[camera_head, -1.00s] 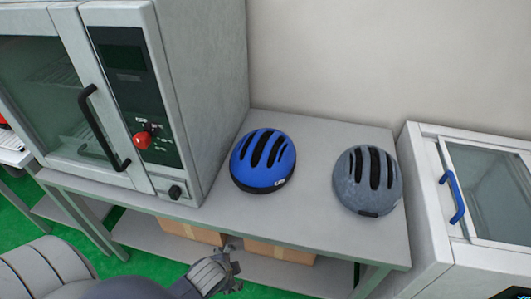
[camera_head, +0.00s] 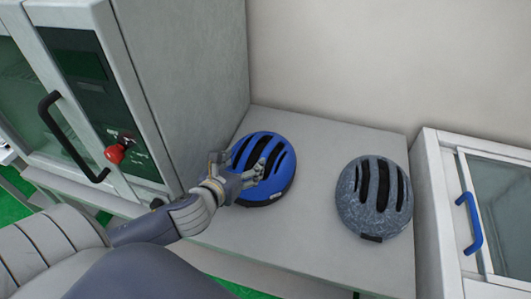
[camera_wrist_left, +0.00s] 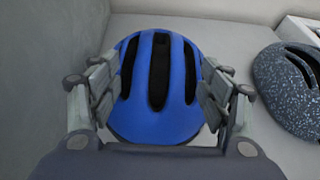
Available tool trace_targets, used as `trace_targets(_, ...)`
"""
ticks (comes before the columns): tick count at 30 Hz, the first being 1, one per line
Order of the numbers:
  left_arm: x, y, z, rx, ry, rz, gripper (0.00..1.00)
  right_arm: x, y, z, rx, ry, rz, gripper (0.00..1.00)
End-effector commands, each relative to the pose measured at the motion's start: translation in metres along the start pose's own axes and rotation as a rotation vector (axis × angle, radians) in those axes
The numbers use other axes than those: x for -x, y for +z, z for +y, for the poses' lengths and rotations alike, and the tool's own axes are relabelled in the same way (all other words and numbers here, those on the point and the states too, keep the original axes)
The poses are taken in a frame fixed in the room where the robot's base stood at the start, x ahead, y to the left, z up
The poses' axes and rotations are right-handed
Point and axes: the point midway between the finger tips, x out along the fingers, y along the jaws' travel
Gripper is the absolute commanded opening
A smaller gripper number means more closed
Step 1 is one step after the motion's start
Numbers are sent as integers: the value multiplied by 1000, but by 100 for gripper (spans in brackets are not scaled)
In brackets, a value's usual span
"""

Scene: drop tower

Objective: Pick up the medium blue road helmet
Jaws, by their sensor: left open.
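The blue helmet (camera_head: 278,178) with dark vents sits on the grey table, beside the tall cabinet. It also shows in the left wrist view (camera_wrist_left: 160,122), between the fingers. My left gripper (camera_head: 243,170) is open at the helmet's left side in the head view. In the left wrist view the two fingers (camera_wrist_left: 162,85) stand on either side of the helmet, overlapping its edges; I cannot tell whether they touch it. Part of the helmet is hidden behind the gripper. My right gripper is not in view.
A speckled grey helmet (camera_head: 374,198) sits to the right on the same table (camera_head: 310,128). The tall cabinet (camera_head: 185,80) with a red knob stands close on the left. A white box with a blue handle (camera_head: 469,222) stands at the right. A wall is behind.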

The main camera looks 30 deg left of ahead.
Motion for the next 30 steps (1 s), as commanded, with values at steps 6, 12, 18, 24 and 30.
trace_targets(6, -25, 5, -1, -37, -5, -10, 71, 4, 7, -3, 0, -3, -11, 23)
trace_targets(12, -51, 4, -1, -35, -5, -8, 71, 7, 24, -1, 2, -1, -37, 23)
trace_targets(18, -63, 5, -1, -34, -5, -8, 71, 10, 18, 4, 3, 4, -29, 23)
trace_targets(24, -90, 7, -2, -31, -4, -7, 71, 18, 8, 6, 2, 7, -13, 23)
trace_targets(30, -106, 6, -2, -35, -6, -7, 71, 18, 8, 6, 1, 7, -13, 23)
